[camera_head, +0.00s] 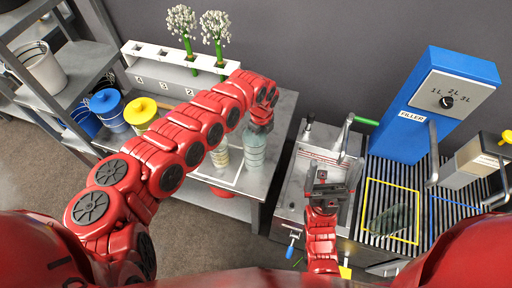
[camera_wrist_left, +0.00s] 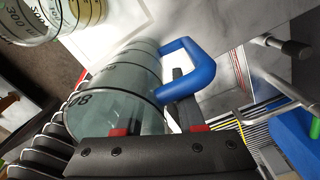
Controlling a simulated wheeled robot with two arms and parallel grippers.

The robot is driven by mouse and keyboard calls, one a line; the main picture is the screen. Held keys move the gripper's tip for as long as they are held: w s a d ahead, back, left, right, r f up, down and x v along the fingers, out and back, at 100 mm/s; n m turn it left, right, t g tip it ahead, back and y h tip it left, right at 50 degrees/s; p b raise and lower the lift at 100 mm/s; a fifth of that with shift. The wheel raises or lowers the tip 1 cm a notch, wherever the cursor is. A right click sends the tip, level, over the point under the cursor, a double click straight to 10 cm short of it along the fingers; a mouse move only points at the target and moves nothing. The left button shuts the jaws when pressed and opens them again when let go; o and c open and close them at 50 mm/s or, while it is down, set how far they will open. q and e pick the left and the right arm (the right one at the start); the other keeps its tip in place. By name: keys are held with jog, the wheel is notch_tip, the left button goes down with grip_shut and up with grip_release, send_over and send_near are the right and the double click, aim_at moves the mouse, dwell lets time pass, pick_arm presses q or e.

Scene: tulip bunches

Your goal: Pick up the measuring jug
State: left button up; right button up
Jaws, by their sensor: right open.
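The clear measuring jug (camera_head: 255,150) with dark ring marks stands at the right end of the grey bench. In the left wrist view the jug (camera_wrist_left: 108,100) fills the middle, its blue handle (camera_wrist_left: 193,68) to the right. My left gripper (camera_wrist_left: 160,130) is right at the jug, with its fingers apart. One finger shows beside the handle; the other is largely hidden behind the jug wall, so contact is unclear. In the head view the left gripper is mostly hidden by its wrist. My right gripper (camera_head: 328,186) is open and empty over the sink unit.
A second marked vessel (camera_head: 221,153) with gold bands stands just left of the jug. A white rack (camera_head: 158,60) with flowers in tubes is behind. The blue filler (camera_head: 430,105) and ribbed tray (camera_head: 377,168) stand right. A yellow-lidded pot (camera_head: 140,112) is left.

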pick_arm(q)
grip_shut()
jog(key=shift+w, duration=0.1)
dwell(1.2)
